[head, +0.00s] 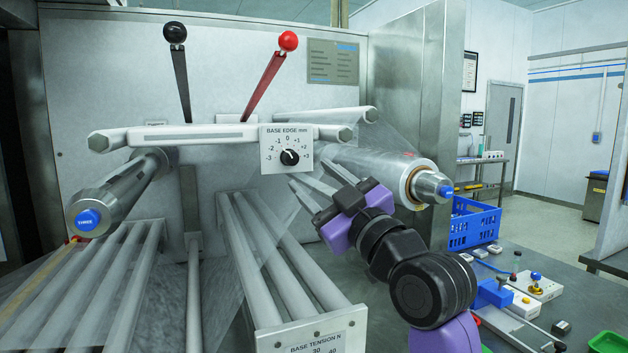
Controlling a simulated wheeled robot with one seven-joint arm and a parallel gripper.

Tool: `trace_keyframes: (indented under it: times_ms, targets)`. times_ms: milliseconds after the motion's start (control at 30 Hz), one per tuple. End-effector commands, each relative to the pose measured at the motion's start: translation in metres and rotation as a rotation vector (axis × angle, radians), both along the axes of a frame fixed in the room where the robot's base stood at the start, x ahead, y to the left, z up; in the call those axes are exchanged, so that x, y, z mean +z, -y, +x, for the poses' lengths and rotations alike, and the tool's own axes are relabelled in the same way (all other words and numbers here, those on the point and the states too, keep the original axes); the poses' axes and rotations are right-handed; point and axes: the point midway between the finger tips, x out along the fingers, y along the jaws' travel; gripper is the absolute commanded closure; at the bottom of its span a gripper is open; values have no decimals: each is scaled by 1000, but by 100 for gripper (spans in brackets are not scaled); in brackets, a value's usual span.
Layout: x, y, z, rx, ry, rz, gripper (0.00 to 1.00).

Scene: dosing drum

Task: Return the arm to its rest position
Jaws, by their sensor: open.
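My arm reaches in from the lower right of the head view, its dark joints running up and to the left. No object shows between the fingers, though the wrist hides part of that space.
The machine has a black-knobbed lever (181,80), a red-knobbed lever (266,82) and a base edge dial (289,157). A blue crate (473,224), a clamp fixture (493,294) and a green tray (609,343) are on the right bench. Rollers (281,262) stand left of my arm.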

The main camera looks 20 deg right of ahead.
Motion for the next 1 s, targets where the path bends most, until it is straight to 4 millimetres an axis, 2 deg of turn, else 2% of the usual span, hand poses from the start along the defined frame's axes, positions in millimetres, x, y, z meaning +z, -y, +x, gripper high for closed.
trace_keyframes:
  times_ms: [267, 367, 467, 500, 667, 767, 1000]
  targets:
    - [0, 0, 0, 3, -1, 10, 48]
    - [10, 3, -3, 9, 33, 60, 48]
    - [34, 11, -17, 4, 119, 127, 48]
    - [32, 16, -24, 0, 144, 164, 48]
    - [1, 26, -43, -10, 178, 268, 48]
    - [-27, 30, -55, -19, 180, 321, 48]
    - [-113, 33, -96, -42, 144, 441, 48]
